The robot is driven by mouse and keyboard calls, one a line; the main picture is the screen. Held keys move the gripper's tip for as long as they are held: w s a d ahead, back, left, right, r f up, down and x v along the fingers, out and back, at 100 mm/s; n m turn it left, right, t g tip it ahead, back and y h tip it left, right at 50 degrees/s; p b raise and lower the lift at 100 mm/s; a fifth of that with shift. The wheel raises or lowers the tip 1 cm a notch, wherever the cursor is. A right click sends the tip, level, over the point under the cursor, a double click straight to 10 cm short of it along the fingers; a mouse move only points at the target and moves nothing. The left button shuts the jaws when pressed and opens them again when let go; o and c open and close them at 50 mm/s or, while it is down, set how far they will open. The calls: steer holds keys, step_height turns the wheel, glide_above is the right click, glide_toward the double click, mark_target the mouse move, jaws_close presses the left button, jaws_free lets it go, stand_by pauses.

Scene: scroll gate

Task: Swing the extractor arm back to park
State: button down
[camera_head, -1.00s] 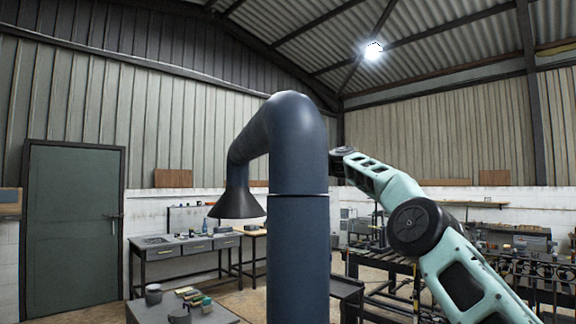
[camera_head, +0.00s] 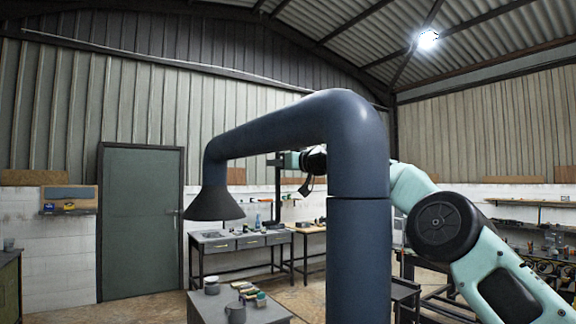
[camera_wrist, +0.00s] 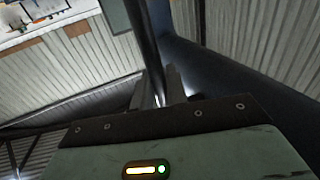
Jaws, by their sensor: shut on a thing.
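The extractor arm (camera_head: 280,128) is a thick dark blue duct. It bends over from the top of an upright blue column (camera_head: 358,260) and reaches left, ending in a dark conical hood (camera_head: 214,204). A thin dark handle bar (camera_head: 278,195) hangs below the duct. In the wrist view the dark bar (camera_wrist: 147,40) runs up from between my fingers, beside the blue duct (camera_wrist: 205,65). The column hides part of my arm.
A low table (camera_head: 262,313) with a mug and small blocks stands below the hood. A workbench (camera_head: 235,245) lines the back wall, right of a green door (camera_head: 140,220). Racks and shelving (camera_head: 540,235) stand at the right. Open floor lies before the door.

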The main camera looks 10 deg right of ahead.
steer(key=shift+s+a, duration=0.15)
steer(key=shift+a, duration=0.2)
steer(key=c, duration=1.5)
jaws_free()
steer(key=shift+s+a+r, duration=0.1)
steer(key=shift+a, duration=0.05)
steer(key=shift+d, duration=0.25)
steer(key=b+v, duration=1.5)
steer(key=v, duration=0.2)
steer(key=shift+d, duration=0.1)
